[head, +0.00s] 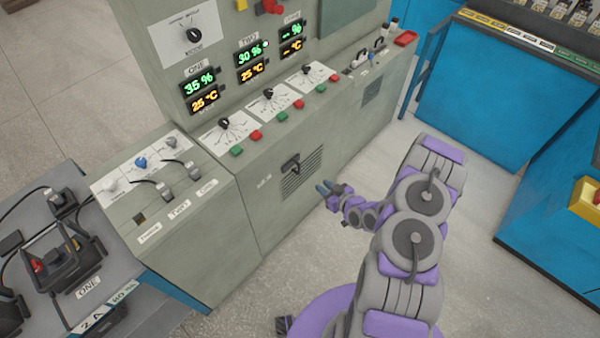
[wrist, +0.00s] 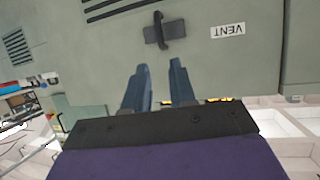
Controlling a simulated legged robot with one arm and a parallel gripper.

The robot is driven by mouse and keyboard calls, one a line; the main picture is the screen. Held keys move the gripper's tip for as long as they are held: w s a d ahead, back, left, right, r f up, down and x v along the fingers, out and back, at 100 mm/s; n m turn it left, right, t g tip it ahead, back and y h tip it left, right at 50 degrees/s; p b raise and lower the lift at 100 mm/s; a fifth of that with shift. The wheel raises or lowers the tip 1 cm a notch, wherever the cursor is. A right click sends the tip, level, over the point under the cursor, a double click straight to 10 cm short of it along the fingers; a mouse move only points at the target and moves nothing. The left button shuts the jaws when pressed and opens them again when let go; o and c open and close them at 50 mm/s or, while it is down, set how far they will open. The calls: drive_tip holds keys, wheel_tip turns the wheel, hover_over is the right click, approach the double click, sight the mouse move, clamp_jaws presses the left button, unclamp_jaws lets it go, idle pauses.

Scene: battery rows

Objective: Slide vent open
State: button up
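The vent is a slatted grille (head: 302,174) low on the grey-green cabinet front, with a dark handle (head: 290,164) on a plate at its upper left. The handle also shows near the top of the wrist view (wrist: 164,31), beside an upside-down VENT label (wrist: 228,31). Part of the slats shows at that view's top edge (wrist: 112,8). My gripper (head: 328,188) is to the right of the grille in the head view, apart from the handle. In the wrist view its two fingers (wrist: 160,68) are spread with nothing between them, pointing toward the handle.
The cabinet's sloped panel (head: 270,105) with knobs and red and green buttons juts above the vent. A lower switch box (head: 160,195) stands to the left. A second grille (head: 372,90) is further right. Blue cabinets (head: 490,95) stand at the right, with clear floor (head: 470,205) between.

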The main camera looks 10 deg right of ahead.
sight(299, 172)
drive_tip(key=b+x, duration=0.4)
drive_tip(key=x, duration=1.3)
drive_tip(key=shift+w+b, duration=0.2)
drive_tip(key=shift+b, duration=0.2)
clamp_jaws()
